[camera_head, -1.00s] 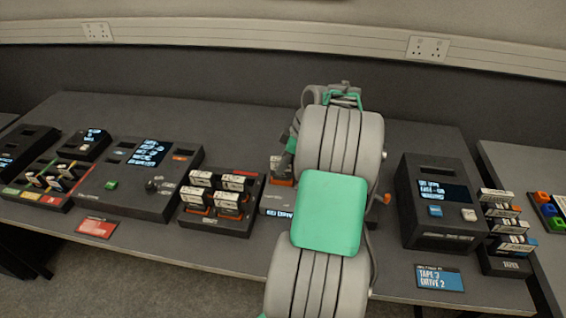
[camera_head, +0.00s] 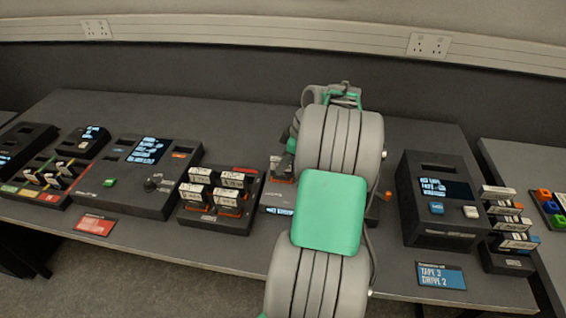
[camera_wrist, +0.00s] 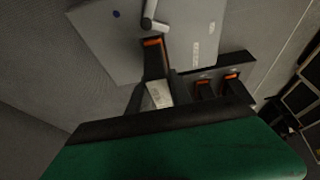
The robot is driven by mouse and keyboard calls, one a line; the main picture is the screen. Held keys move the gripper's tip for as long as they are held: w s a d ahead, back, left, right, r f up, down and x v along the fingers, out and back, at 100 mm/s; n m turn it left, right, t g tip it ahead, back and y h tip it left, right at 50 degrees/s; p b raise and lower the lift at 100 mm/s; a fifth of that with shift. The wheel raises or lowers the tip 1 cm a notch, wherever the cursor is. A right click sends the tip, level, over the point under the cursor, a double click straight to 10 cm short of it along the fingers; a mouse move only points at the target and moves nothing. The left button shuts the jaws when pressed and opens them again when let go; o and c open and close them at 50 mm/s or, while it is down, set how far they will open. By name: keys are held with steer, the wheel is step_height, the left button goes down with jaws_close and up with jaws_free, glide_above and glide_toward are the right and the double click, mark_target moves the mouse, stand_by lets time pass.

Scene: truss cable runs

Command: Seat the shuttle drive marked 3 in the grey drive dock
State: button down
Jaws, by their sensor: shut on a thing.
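In the wrist view, a dark shuttle drive with a white label (camera_wrist: 160,94) is between the dark fingers of my gripper (camera_wrist: 156,98), which is shut on it. The drive's number is not readable. Its far end lies by an orange-edged dark part (camera_wrist: 152,43) on a pale grey housing with a lever; I cannot tell how deep it sits. In the head view, the grey dock (camera_head: 275,200) is mostly hidden behind my arm. My gripper's tips are hidden there too.
A rack (camera_head: 218,220) with several white-labelled drives stands left of the dock. Further left is a dark console (camera_head: 125,190). A dark unit with a screen (camera_head: 440,225) and a stack of cartridges (camera_head: 510,235) stand at right. A blue sign (camera_head: 441,276) reads TAPE 3, DRIVE 2.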

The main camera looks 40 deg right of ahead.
steer(key=c, duration=1.1)
jaws_free()
steer(key=shift+o, duration=0.5)
steer(key=shift+o, duration=1.2)
steer(key=shift+r, duration=0.1)
step_height(320, 180, up, 7)
steer(key=p, duration=0.6)
steer(key=shift+r, duration=0.2)
